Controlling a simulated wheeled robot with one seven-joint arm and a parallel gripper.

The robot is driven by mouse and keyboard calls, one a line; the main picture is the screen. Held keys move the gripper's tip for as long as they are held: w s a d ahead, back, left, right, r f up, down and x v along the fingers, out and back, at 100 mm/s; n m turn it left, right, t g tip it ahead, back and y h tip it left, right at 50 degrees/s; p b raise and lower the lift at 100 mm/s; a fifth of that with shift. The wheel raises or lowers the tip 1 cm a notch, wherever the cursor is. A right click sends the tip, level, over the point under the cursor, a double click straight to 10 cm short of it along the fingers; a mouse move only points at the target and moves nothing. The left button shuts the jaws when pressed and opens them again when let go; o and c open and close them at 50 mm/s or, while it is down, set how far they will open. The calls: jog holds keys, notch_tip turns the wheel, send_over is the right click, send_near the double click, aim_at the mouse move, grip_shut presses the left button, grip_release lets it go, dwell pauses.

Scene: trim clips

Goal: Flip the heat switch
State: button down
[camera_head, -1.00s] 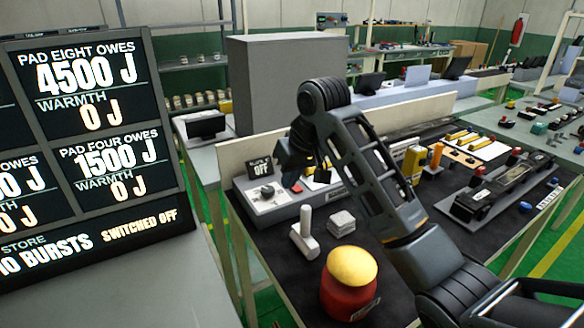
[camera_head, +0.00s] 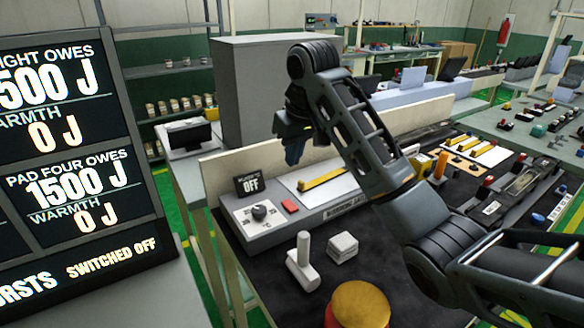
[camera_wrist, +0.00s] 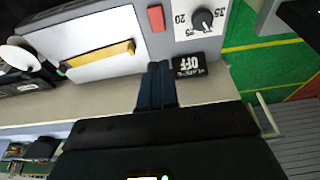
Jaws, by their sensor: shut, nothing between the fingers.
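A grey console (camera_head: 275,234) stands on the dark bench mat in the head view. It carries a red switch (camera_head: 290,206), a black dial (camera_head: 260,212) and a small black display (camera_head: 249,184) reading OFF. In the wrist view the red switch (camera_wrist: 156,18) lies beyond my fingertips, beside the dial (camera_wrist: 203,20); the display (camera_wrist: 188,65) is just right of the fingers. A yellow bar (camera_head: 322,178) lies on the console's pale plate. My gripper (camera_head: 293,160) is shut and empty, above the console's back edge, apart from the red switch.
A white T-shaped piece (camera_head: 303,262), a pale block (camera_head: 342,247) and a yellow-topped red button (camera_head: 360,304) stand in front of the console. A large board (camera_head: 70,150) on the left reads SWITCHED OFF. A low pale wall (camera_head: 222,176) runs behind the console.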

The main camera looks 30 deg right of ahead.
jog(key=p, duration=0.2)
send_over(290, 205)
jog(key=x, duration=0.3)
jog(key=s+x, duration=0.1)
jog(key=x, duration=0.2)
jog(key=s+x, duration=0.1)
jog(key=x, duration=0.3)
jog(key=shift+s+a+f, duration=0.1)
jog(key=shift+s+f, duration=0.05)
jog(key=shift+f, duration=1.1)
jog(key=shift+f, duration=0.1)
jog(key=shift+s, duration=0.15)
jog(key=shift+s+p, duration=0.6)
